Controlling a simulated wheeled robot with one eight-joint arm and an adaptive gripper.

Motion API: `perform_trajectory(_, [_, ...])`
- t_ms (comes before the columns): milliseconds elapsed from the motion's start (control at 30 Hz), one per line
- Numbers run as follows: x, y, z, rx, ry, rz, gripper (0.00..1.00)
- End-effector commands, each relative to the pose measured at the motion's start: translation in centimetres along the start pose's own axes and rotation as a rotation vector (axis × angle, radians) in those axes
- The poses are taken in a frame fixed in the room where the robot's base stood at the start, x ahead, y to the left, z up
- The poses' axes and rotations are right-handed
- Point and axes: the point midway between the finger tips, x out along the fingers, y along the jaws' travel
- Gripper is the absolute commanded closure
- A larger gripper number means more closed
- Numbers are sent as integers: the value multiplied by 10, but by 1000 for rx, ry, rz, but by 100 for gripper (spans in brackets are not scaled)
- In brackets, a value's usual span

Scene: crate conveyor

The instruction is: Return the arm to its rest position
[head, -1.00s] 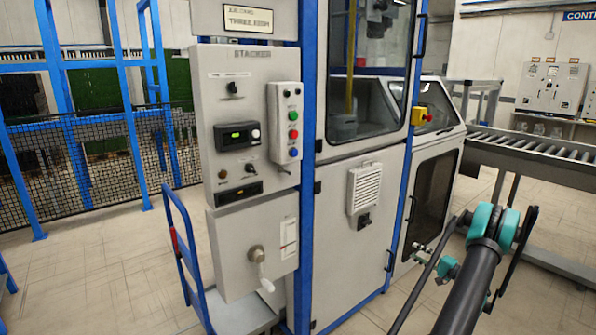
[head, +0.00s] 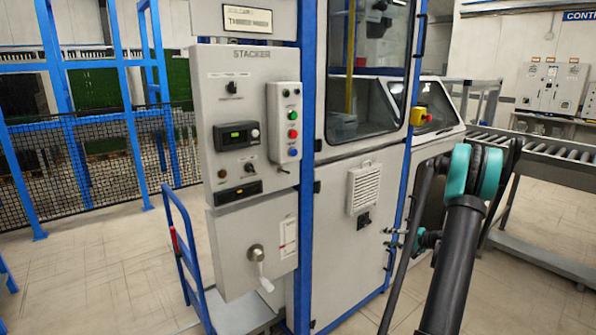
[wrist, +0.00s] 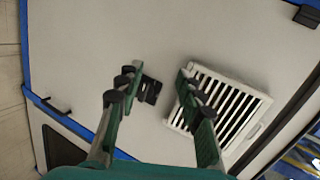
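My gripper (wrist: 158,82) is open in the wrist view, with its two green fingers apart and nothing between them. It faces the light grey lower panel of the stacker cabinet (wrist: 95,45). A black latch (wrist: 149,90) shows between the fingers, and a white vent grille (wrist: 222,108) is partly behind the right finger. I cannot tell the exact gap to the panel. My arm (head: 455,260) rises from the lower right to a teal joint, bent.
The stacker control panel (head: 235,120) with buttons and a lower handle (head: 260,262) is left of the door. A roller conveyor (head: 550,150) runs at the right. A blue cart (head: 190,265) stands by the cabinet. Open floor (head: 90,270) lies at the left.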

Motion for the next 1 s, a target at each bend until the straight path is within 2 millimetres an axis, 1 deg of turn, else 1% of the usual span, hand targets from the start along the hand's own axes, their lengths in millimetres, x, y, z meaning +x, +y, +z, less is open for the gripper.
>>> perform_trajectory(33, [3,-13,17,-17,-16,37,63])
perform_trajectory(167, [7,-36,57,-65,-46,138,63])
perform_trajectory(200, [7,-42,70,-81,-56,169,63])
perform_trajectory(367, [2,-61,124,-152,-91,291,63])
perform_trajectory(500, [-9,-71,172,-221,-117,394,63])
perform_trajectory(567, [-15,-73,192,-253,-128,437,63])
perform_trajectory(600, [-20,-74,205,-275,-135,465,63])
perform_trajectory(767, [-43,-73,258,-368,-158,576,63])
perform_trajectory(800, [-50,-72,270,-393,-163,603,63])
perform_trajectory(1000, [-86,-57,328,-524,-183,732,63])
